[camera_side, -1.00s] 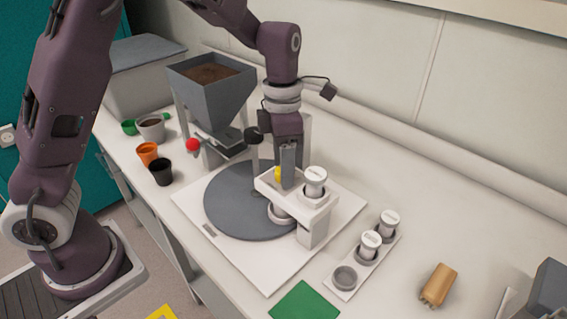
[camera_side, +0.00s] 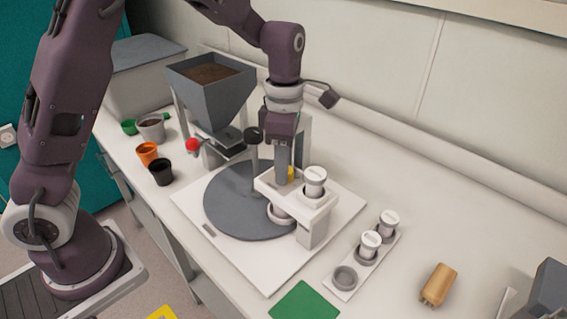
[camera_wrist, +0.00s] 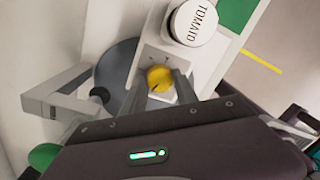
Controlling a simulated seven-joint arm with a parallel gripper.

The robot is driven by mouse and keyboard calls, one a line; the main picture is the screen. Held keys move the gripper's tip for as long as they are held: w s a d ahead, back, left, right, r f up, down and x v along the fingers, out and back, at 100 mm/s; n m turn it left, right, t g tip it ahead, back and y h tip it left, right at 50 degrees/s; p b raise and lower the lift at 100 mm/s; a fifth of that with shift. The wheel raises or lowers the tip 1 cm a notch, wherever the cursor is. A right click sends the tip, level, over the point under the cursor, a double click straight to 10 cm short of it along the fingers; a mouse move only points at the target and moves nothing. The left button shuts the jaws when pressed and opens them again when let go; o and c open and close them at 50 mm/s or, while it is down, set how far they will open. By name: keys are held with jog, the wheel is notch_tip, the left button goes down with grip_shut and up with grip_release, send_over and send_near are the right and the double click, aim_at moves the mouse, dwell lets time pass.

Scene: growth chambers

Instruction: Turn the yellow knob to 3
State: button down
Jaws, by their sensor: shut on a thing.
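The yellow knob (camera_wrist: 160,78) sits on the white dispenser arm (camera_wrist: 150,55) above the grey turntable. In the side view the knob (camera_side: 291,173) shows only as a small yellow patch beside my fingers. My gripper (camera_wrist: 166,88) points down over the dispenser arm, its two fingers on either side of the knob and shut on it. In the side view my gripper (camera_side: 282,178) hides most of the knob. A dark mark shows on the knob's face, but the scale numbers are too small to read.
A white canister labelled TOMATO (camera_wrist: 194,22) stands right beside the knob. The grey turntable (camera_side: 230,205) lies below. A rack with two canisters (camera_side: 370,245), a green mat (camera_side: 305,303) and a tan brush (camera_side: 438,284) are to the right. A soil hopper (camera_side: 212,90) stands behind.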

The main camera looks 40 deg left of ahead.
jog(key=m, duration=0.5)
jog(key=shift+m, duration=0.3)
jog(key=m, duration=0.5)
jog(key=shift+w+y, duration=0.1)
jog(key=shift+y, duration=0.2)
jog(key=m, duration=0.5)
jog(key=shift+d+m, duration=0.15)
jog(key=shift+m, duration=0.25)
jog(key=m, duration=0.5)
jog(key=shift+m, duration=0.7)
jog(key=c, duration=0.9)
grip_release()
jog(key=shift+c, duration=0.2)
jog(key=shift+r, duration=0.1)
